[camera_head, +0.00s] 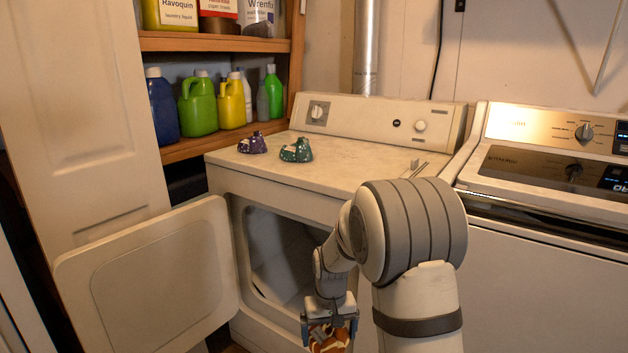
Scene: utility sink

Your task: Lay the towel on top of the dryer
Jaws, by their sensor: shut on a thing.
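My arm hides part of the dryer's front right.
A purple cloth bundle (253,144) and a green one (297,151) lie on the dryer's left top; its middle is clear. The dryer door (150,280) hangs open to the left. A washer (550,200) stands right. A shelf (215,143) with bottles is behind left.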

